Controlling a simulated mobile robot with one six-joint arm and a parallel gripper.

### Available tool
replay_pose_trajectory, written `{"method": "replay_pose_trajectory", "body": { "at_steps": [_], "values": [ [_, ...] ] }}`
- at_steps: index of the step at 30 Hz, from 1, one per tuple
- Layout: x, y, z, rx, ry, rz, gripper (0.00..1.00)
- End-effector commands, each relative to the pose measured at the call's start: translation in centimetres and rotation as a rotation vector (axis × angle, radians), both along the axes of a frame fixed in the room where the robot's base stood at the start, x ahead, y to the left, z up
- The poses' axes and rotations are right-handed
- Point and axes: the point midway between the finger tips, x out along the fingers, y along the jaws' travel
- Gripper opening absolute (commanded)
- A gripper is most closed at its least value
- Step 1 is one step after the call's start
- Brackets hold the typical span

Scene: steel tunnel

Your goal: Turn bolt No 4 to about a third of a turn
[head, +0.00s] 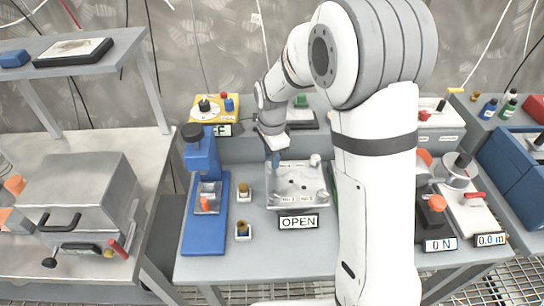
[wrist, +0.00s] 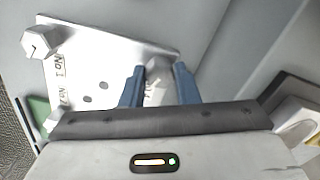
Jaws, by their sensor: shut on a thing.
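The bright metal plate (head: 297,182) lies on the workbench, with bolts at its corners and small holes in its face. My gripper (head: 275,160) points down at the plate's far left corner. In the wrist view its two blue fingers (wrist: 159,70) are shut on a pale bolt head (wrist: 156,88), one finger on each side. The label by this bolt is too small to read surely; its place fits No 4. Another bolt (wrist: 40,42) stands beside the "No 1" label. The far right bolt (head: 315,160) and near right bolt (head: 322,196) show in the head view.
An "OPEN" sign (head: 298,222) stands at the plate's near edge. A blue press-like stand (head: 205,200) and two small mounted knobs (head: 243,230) are to the left. A yellow box (head: 215,106) stands behind. My arm hides much of the bench's right side.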

Motion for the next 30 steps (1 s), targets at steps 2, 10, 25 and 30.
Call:
{"method": "replay_pose_trajectory", "body": {
  "at_steps": [2,10,25,30],
  "values": [
    [0.05,0.04,0.02,0.001,-0.002,-0.042,0.05],
    [0.06,0.05,0.04,0.001,-0.002,-0.137,0.05],
    [0.06,0.05,0.07,0.001,-0.002,-0.160,0.05],
    [0.05,0.04,0.06,0.001,-0.002,-0.160,0.38]
  ]
}}
